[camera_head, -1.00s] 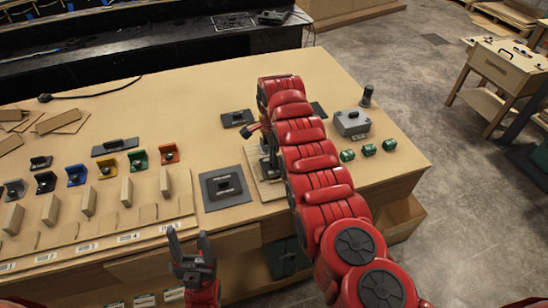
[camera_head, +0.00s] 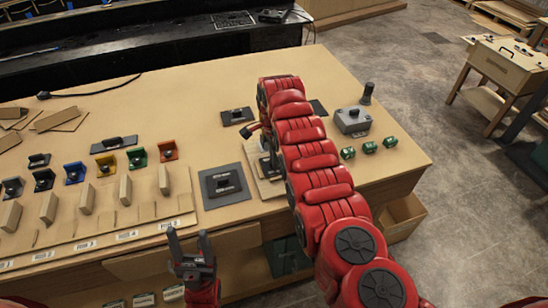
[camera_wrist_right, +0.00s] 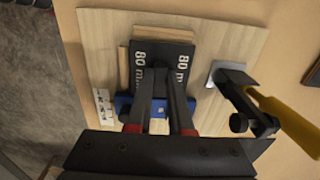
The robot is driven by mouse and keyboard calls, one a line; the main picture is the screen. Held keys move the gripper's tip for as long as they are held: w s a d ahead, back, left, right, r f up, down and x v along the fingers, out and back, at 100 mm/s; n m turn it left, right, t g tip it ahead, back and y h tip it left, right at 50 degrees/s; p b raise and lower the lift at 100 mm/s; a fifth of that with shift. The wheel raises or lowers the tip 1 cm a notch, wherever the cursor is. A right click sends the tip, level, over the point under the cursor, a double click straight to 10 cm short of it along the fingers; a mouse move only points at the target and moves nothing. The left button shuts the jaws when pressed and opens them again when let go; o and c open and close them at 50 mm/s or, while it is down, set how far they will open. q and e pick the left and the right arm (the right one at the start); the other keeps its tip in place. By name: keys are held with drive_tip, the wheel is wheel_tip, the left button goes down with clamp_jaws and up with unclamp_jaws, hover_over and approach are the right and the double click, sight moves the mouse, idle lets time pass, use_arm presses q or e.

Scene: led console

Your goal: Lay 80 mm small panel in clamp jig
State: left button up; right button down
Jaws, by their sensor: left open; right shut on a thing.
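In the right wrist view, the 80 mm small panel (camera_wrist_right: 158,85) is a dark plate with white "80 mm" marks. My right gripper (camera_wrist_right: 160,75) is shut on it at its middle. The panel is over the light wood clamp jig (camera_wrist_right: 105,35), by wood strips at its top and left and a blue block (camera_wrist_right: 123,104) below. Whether it touches the base, I cannot tell. The jig's clamp (camera_wrist_right: 250,100), with a yellow handle, stands to the right, clear of the panel. In the head view my right arm hides most of the jig. My left gripper (camera_head: 190,245) is open and empty at the table's front.
A dark square plate (camera_head: 224,186) lies left of the jig. A rack (camera_head: 100,236) with coloured holders and wood blocks fills the table's left. A grey box (camera_head: 352,121) and several green pieces (camera_head: 369,148) are to the right of my arm.

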drive_tip(key=c, duration=0.7)
unclamp_jaws()
drive_tip(key=shift+c, duration=0.2)
drive_tip(key=shift+w+r, duration=0.1)
drive_tip(key=shift+r, duration=0.4)
wheel_tip(320, 180, up, 7)
drive_tip(key=b, duration=0.3)
drive_tip(key=shift+r, duration=0.1)
wheel_tip(320, 180, up, 9)
drive_tip(key=p, duration=0.8)
drive_tip(key=shift+p, duration=0.35)
